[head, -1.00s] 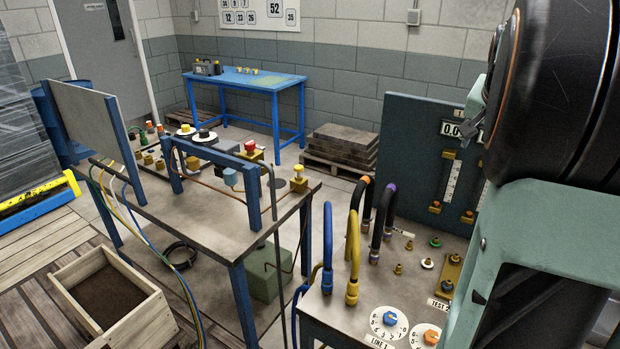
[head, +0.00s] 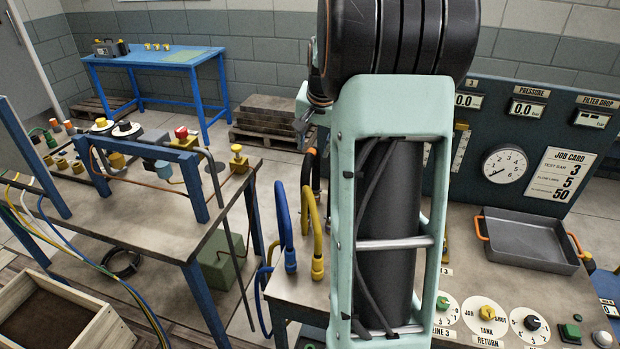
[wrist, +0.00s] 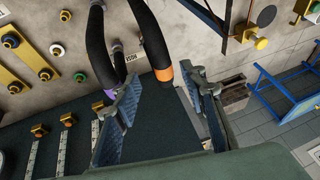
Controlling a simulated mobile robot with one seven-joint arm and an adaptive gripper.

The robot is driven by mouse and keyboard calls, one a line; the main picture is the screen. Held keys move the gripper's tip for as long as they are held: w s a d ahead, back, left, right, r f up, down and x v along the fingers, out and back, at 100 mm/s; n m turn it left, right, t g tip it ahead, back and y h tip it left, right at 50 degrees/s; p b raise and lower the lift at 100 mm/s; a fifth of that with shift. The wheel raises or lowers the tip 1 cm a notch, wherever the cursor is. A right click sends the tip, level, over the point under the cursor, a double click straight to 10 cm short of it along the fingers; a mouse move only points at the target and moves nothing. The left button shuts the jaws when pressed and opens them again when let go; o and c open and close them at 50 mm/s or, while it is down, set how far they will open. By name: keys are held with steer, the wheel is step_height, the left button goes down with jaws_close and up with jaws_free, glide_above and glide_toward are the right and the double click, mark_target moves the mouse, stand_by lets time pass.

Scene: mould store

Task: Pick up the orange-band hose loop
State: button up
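The orange-band hose loop (head: 309,170) is a black hose with an orange band. In the head view it stands at the bench's left end, mostly hidden behind my arm. In the wrist view its orange band (wrist: 163,75) lies at or just beyond the space between my fingertips. My gripper (wrist: 160,82) is open with nothing gripped. I cannot tell whether a finger touches the hose. In the head view only a bit of my gripper shows beside my arm. A second black hose, with a purple band (wrist: 109,92), passes close by the left finger in the wrist view.
A grey tray (head: 525,240) and dials are on the bench to the right. A gauge panel (head: 545,130) rises behind. Another workbench (head: 160,225) is at left.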

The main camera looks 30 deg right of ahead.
mark_target(311, 152)
steer(key=shift+p+x, duration=0.5)
steer(key=shift+x, duration=2.25)
steer(key=shift+w+a+r, duration=0.1)
steer(key=shift+w+a, duration=0.05)
steer(key=shift+a, duration=0.05)
steer(key=shift+c, duration=0.3)
jaws_close()
